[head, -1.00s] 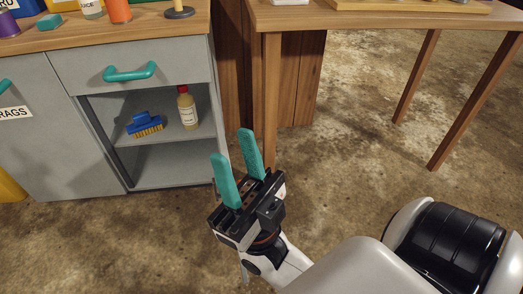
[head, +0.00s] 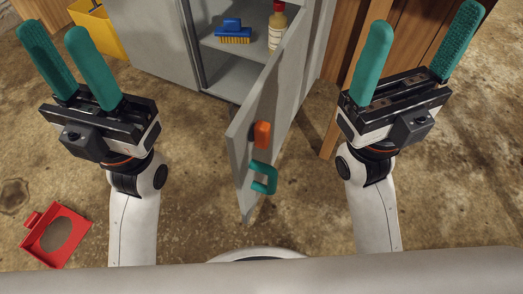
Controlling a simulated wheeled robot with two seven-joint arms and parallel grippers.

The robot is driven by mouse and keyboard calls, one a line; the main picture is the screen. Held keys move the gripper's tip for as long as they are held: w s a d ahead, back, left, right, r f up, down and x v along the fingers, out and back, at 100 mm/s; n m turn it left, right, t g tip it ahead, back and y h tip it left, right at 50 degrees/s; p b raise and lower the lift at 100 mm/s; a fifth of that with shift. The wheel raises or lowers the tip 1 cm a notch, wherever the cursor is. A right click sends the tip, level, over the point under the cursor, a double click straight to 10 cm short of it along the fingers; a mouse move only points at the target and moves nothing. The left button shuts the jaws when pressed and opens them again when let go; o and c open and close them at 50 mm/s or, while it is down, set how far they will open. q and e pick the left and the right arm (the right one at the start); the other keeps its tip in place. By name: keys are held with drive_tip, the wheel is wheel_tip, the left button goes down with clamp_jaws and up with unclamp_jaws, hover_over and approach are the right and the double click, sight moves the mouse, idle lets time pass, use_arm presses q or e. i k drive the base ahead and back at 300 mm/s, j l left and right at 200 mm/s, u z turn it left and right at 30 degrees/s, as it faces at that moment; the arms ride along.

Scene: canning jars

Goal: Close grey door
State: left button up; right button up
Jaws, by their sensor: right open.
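The grey door (head: 285,88) stands wide open, swung out from the right side of the grey cabinet (head: 160,45) toward me. A teal handle (head: 264,180) and a small orange piece (head: 262,134) are on its face. My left gripper (head: 52,29) is open and empty, left of the door and in front of the cabinet. My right gripper (head: 427,15) is open and empty, to the right of the door. Neither gripper touches the door.
Inside the cabinet are a blue brush (head: 233,34) and a bottle with a red cap (head: 277,27). A yellow bin (head: 98,28) stands at the cabinet's left. A red dustpan (head: 56,237) lies on the floor at lower left. Wooden panelling (head: 425,52) stands at the right.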

sight(270, 99)
drive_tip(key=i+l, duration=0.3)
drive_tip(key=k+l+u, duration=0.2)
drive_tip(key=l+u, duration=0.2)
drive_tip(key=k+l+u, duration=0.25)
drive_tip(key=u, duration=0.15)
